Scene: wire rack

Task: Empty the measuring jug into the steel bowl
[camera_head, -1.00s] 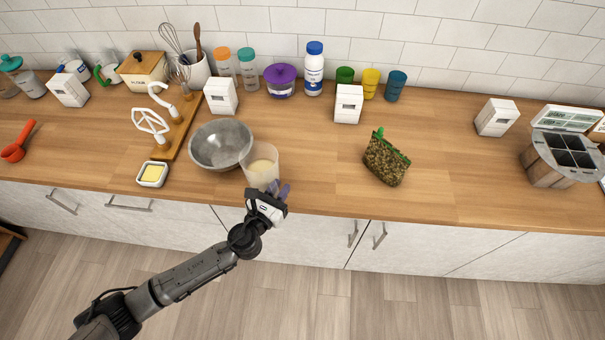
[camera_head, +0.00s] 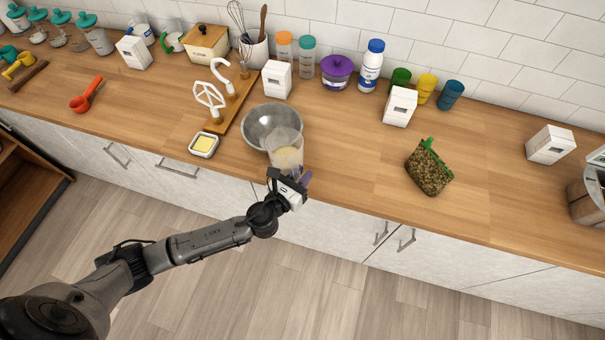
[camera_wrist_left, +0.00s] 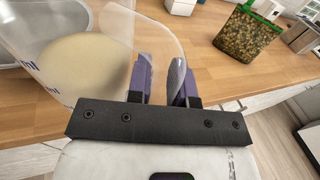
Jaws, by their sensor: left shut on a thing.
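The clear measuring jug (camera_head: 288,152) holds a pale cream-coloured content, which also shows through its wall in the left wrist view (camera_wrist_left: 85,75). My left gripper (camera_head: 296,180) is shut on the jug; in the left wrist view its purple fingers (camera_wrist_left: 160,80) pinch the jug's clear wall or handle, I cannot tell which. The jug looks about upright. The steel bowl (camera_head: 262,122) stands on the counter just behind and left of the jug, which overlaps its near right rim in the head view. Its inside is partly hidden by the jug. My right gripper is not in view.
A butter dish (camera_head: 204,145) and a wooden board with white beater tools (camera_head: 232,103) are left of the bowl. A bag with a green clip (camera_head: 428,170) lies to the right. White boxes, jars and cups line the back. The counter between jug and bag is clear.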

